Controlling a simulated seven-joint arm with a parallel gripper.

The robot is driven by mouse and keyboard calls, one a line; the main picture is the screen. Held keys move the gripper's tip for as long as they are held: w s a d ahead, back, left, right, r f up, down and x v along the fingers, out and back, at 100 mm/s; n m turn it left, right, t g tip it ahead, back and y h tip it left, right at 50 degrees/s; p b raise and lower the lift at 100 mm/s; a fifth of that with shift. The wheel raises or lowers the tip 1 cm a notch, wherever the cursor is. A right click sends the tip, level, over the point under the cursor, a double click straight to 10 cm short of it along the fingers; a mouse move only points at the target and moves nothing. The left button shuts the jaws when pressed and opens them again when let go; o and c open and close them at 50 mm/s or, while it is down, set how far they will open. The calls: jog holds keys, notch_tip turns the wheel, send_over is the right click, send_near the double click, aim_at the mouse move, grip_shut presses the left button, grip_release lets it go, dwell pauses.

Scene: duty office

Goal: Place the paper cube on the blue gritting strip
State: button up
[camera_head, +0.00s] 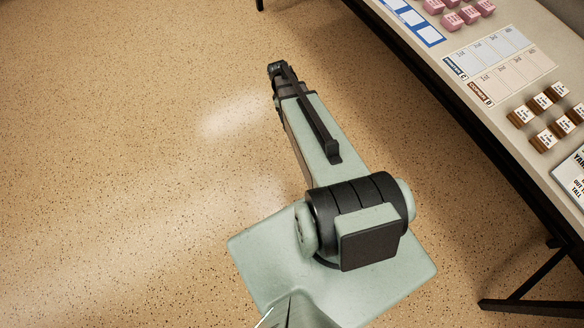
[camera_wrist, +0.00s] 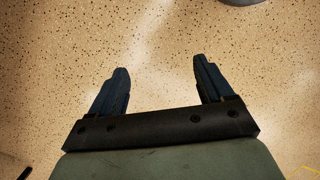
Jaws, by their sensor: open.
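My gripper (camera_wrist: 160,66) shows in the wrist view with its two dark fingers apart and nothing between them, over bare floor. In the head view my arm reaches up over the floor, left of the table and apart from it. A blue-edged strip with white squares (camera_head: 430,36) lies on the table at the top, cut by the frame. A strip with a blue end label (camera_head: 487,50) lies below it. I cannot tell which is the gritting strip. Pink cubes (camera_head: 452,21) and brown blocks with white printed tops (camera_head: 546,140) stand on the table; I cannot tell which is the paper cube.
The long table (camera_head: 480,112) runs down the right side, with a dark edge and dark legs. A strip with a brown label (camera_head: 510,79) lies between the cubes and blocks. A printed sheet (camera_head: 573,178) is at the right edge. The speckled floor (camera_head: 130,150) is clear.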

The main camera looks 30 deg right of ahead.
jog(key=s+a+f+m+g, duration=0.1)
jog(key=s+a+f+m, duration=0.1)
jog(key=s+a, duration=0.3)
jog(key=s+a+f+m+g, duration=0.1)
jog(key=s+a+f+m, duration=0.2)
jog(key=s, duration=1.1)
jog(key=s+a+f+m+g, duration=0.1)
jog(key=s+a+f+m, duration=0.1)
jog(key=s+a, duration=0.6)
jog(key=shift+s+f+m+g+y, duration=0.35)
jog(key=shift+s+f, duration=0.35)
jog(key=shift+s, duration=0.4)
